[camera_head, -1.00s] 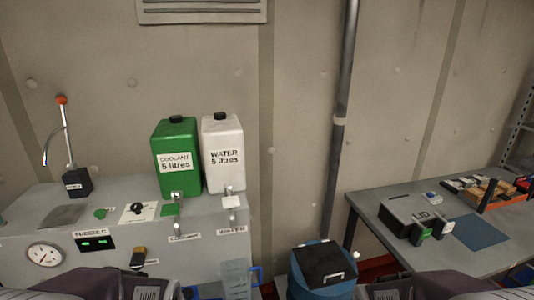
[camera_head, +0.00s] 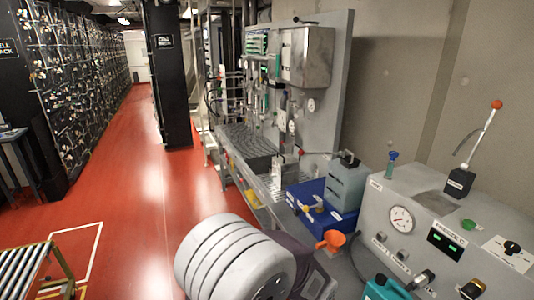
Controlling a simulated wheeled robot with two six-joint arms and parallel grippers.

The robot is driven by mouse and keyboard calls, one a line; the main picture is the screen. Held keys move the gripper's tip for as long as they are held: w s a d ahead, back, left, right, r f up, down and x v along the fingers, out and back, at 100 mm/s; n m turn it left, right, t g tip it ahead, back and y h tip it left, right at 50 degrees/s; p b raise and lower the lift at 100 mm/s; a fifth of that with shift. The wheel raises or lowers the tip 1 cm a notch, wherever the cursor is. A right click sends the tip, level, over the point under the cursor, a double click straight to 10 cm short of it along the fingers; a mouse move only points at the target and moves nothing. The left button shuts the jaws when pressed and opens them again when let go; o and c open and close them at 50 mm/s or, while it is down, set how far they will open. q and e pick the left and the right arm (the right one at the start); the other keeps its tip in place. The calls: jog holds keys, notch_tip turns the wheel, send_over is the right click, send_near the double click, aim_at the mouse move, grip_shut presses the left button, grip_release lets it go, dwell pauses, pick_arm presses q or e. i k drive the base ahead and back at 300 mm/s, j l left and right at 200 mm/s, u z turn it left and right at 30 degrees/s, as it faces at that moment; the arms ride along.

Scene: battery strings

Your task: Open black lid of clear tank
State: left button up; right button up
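I cannot make out a clear tank with a black lid in this view. A grey container (camera_head: 347,184) with a dark cap stands at the edge of a blue tray (camera_head: 309,208) on the bench; it looks opaque. A light grey rounded part of my own arm fills the lower middle. Neither of my grippers is in view, so their state is hidden.
A grey console (camera_head: 412,190) with a gauge (camera_head: 401,218) and a lever (camera_head: 470,165) stands at right. An orange funnel (camera_head: 331,241) sits near the tray. Black racks (camera_head: 75,90) line the left. The red floor (camera_head: 135,190) is mostly open; a roller stand (camera_head: 30,270) is lower left.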

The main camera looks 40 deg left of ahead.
aim_at(350, 159)
jog(key=j+u, duration=0.15)
jog(key=u, duration=0.2)
jog(key=j+u, duration=0.15)
jog(key=u, duration=0.2)
jog(key=i+j, duration=0.2)
jog(key=j, duration=0.15)
jog(key=i+j, duration=0.15)
jog(key=j, duration=0.15)
jog(key=u, duration=0.05)
